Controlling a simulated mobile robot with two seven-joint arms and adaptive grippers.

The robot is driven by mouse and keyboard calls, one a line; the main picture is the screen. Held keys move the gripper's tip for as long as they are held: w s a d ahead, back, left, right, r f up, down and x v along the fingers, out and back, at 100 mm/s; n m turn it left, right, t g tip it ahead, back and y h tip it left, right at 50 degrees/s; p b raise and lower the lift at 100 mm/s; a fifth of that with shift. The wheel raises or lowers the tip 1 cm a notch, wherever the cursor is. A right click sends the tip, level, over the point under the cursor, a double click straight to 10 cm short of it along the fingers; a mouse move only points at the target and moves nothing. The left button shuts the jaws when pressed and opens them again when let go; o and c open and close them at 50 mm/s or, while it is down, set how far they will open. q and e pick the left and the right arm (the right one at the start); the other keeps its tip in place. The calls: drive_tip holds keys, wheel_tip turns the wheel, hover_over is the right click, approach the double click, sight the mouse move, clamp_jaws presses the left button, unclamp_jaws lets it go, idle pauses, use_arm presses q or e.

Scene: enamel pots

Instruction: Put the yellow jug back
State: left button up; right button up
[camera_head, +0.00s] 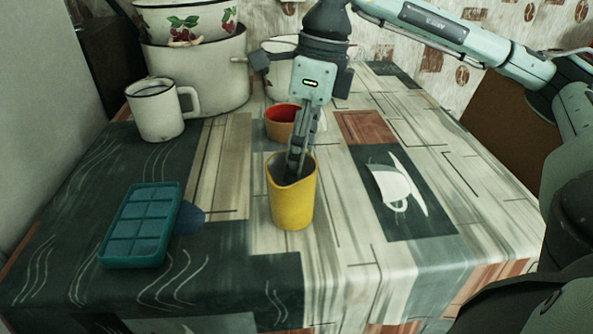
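The yellow jug (292,205) is upright over the middle of the patterned table, and its base looks to be on or very close to the cloth. My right gripper (295,172) comes down from above at the jug's mouth. Its fingertips reach into or behind the rim and are partly hidden. The fingers look close together, seen nearly edge-on, so I cannot tell whether they grip the jug's wall. My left gripper is not in view.
Behind the jug is a red-orange cup (281,124). A white mug (157,112) and large enamel pots (200,70) stand at the back left. A teal ice tray (141,228) lies at the left. The table (345,270) is clear at front and right.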

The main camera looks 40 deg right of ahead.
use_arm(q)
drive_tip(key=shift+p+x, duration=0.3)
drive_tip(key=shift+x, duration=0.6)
use_arm(e)
wheel_tip(320, 180, up, 8)
drive_tip(key=d, duration=0.1)
drive_tip(key=shift+s+d, duration=0.2)
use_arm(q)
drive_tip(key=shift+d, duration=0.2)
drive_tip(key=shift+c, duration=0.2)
